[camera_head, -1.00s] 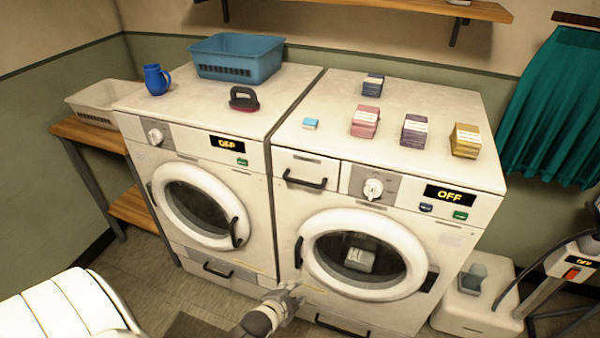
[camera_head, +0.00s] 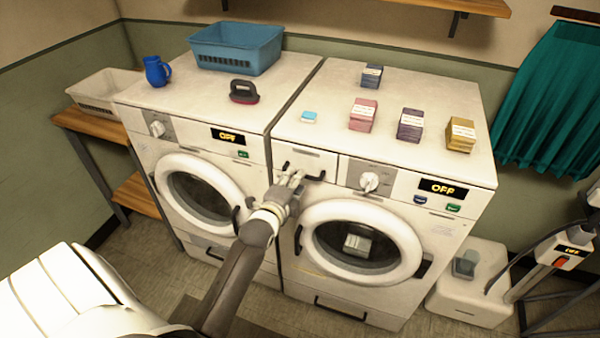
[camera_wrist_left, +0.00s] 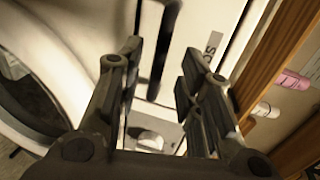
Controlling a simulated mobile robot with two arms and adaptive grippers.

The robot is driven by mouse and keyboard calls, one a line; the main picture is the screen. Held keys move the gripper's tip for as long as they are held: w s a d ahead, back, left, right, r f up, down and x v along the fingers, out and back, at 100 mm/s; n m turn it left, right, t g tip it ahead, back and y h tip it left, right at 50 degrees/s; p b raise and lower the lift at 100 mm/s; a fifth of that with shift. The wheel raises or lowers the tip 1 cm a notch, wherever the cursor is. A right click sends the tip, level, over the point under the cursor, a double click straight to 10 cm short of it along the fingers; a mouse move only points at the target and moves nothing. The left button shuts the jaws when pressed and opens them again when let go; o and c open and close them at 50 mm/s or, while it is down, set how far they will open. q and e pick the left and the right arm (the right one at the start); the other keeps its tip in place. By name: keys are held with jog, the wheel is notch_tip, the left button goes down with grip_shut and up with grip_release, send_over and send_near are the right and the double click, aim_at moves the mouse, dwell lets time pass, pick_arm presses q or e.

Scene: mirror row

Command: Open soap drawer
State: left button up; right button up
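The soap drawer (camera_head: 312,158) is the white panel at the top left of the right washing machine (camera_head: 405,210). Its front looks flush with the machine. Its dark bar handle (camera_head: 316,178) is partly hidden by my left gripper (camera_head: 293,179), which is at the handle's left part. In the left wrist view the dark handle (camera_wrist_left: 163,48) lies beyond and between the two spread fingers of the left gripper (camera_wrist_left: 160,65). The fingers are open and do not appear closed on it; whether they touch it I cannot tell. My right gripper is not in view.
A dial (camera_head: 369,182) and display (camera_head: 448,187) sit right of the drawer; the round door (camera_head: 362,207) is below. Several small boxes, including a pink one (camera_head: 363,115), stand on top. The left machine (camera_head: 195,145) adjoins. Open floor lies in front.

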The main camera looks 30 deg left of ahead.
aim_at(321, 165)
pick_arm(q)
jog(key=shift+x, duration=2.2)
jog(key=shift+c, duration=0.2)
grip_shut()
